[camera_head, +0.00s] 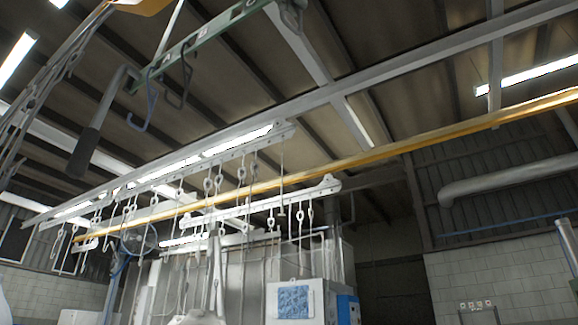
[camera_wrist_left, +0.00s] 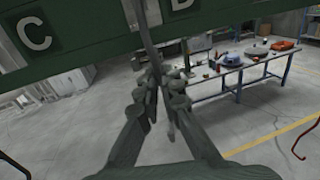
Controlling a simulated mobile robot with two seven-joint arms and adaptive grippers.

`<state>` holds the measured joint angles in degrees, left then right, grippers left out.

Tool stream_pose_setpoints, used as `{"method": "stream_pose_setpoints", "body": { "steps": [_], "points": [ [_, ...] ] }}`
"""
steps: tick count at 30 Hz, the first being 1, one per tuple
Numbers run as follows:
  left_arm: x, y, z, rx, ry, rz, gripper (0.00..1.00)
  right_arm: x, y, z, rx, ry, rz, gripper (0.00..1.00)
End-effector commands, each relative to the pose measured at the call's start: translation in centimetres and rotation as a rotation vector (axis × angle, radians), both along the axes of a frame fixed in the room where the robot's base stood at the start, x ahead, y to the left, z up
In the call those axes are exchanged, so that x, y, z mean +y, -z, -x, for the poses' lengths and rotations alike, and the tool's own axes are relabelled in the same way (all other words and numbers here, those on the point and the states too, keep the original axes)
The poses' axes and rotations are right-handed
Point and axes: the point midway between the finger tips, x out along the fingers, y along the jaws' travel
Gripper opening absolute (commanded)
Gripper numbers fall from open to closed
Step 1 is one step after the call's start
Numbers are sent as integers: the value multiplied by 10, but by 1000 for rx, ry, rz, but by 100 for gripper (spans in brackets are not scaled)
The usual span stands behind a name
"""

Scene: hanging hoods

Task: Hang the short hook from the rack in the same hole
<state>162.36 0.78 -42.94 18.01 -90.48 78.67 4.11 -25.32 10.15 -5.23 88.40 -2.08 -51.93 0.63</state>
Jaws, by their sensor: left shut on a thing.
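The green rack (camera_head: 205,40) slants across the upper left of the head view. Its lettered face (camera_wrist_left: 80,38) crosses the top of the left wrist view, with a C and part of a D in sight. My left gripper (camera_wrist_left: 160,82) is just below the rack, shut on a slim grey hook (camera_wrist_left: 146,38) that stands nearly upright and passes in front of the rack face. Whether the hook sits in a hole is hidden. A blue hook (camera_head: 150,108) and a dark hook (camera_head: 184,82) hang from the rack. My right gripper is not in view.
A blue-legged workbench (camera_wrist_left: 232,78) with tools stands beyond the gripper, over open grey floor. A reddish hook (camera_wrist_left: 300,140) hangs at the right edge of the wrist view.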

Motion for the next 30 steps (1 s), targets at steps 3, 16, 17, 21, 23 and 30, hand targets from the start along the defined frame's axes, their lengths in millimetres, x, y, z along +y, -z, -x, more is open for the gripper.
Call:
{"method": "stream_pose_setpoints", "body": {
  "steps": [3, 16, 17, 21, 23, 30],
  "points": [
    [0, 2, 0, 0, 0, 0, 0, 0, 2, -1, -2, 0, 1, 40],
    [0, 11, 0, 0, 0, 0, 0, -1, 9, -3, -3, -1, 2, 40],
    [1, 11, -1, 0, -1, 0, 0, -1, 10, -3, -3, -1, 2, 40],
    [1, 14, -1, 1, -1, 1, 0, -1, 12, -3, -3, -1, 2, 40],
    [1, 15, -1, 1, -1, 1, 0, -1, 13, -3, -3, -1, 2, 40],
    [0, 20, 0, 1, -1, 1, 0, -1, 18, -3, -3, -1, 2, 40]
  ]
}}
